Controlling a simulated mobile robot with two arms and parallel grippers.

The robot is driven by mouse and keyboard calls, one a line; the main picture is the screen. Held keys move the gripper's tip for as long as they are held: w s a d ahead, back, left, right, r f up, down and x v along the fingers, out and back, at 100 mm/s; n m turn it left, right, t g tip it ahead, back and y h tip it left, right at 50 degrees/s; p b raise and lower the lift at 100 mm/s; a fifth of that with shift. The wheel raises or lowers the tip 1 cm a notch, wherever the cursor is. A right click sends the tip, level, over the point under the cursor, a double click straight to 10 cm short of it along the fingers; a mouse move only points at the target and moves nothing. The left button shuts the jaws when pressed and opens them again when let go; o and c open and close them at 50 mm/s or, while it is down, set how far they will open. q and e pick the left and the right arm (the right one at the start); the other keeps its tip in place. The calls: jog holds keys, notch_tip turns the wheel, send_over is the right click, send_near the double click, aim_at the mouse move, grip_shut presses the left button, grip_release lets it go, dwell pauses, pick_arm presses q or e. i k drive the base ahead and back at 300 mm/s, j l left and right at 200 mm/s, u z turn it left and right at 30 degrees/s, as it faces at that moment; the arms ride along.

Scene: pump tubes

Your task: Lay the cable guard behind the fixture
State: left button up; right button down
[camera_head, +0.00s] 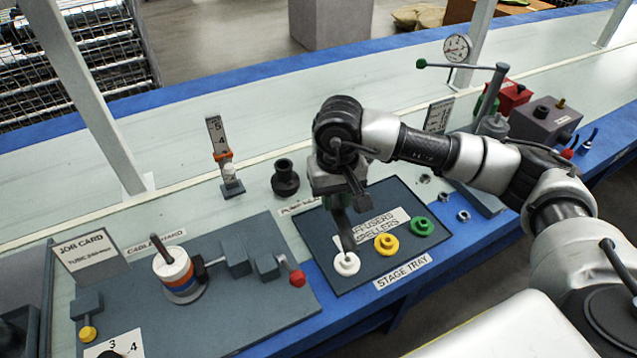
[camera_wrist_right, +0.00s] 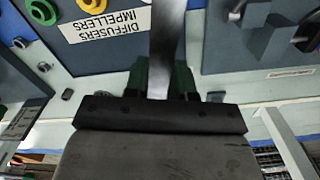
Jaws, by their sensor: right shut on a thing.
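My right gripper (camera_head: 345,192) is shut on a long, thin grey strip, which I take to be the cable guard (camera_head: 345,232). The strip hangs down from the fingers over the stage tray, its lower end by the white ring. In the right wrist view the strip (camera_wrist_right: 167,40) runs up from between the green fingers (camera_wrist_right: 160,80). The fixture (camera_head: 225,320) is a dark slate plate at the front left, carrying a white, orange and blue stack (camera_head: 178,275) and a red-knobbed clamp (camera_head: 297,277). A "CABLE GUARD" label (camera_head: 155,243) lies behind it. My left gripper is out of view.
The stage tray (camera_head: 320,230) holds white, yellow and green rings (camera_head: 422,226). A gauge post (camera_head: 222,160) and a black fitting (camera_head: 285,180) stand behind the fixture. A job card (camera_head: 88,255) stands at left. The pale bench behind is largely clear.

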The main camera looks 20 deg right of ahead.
aim_at(153, 229)
jog(key=k+j+u, duration=0.15)
jog(key=k+u, duration=0.2)
jog(key=k, duration=0.3)
jog(key=i+u, duration=0.85)
jog(key=i+l, duration=0.2)
jog(key=i, duration=0.15)
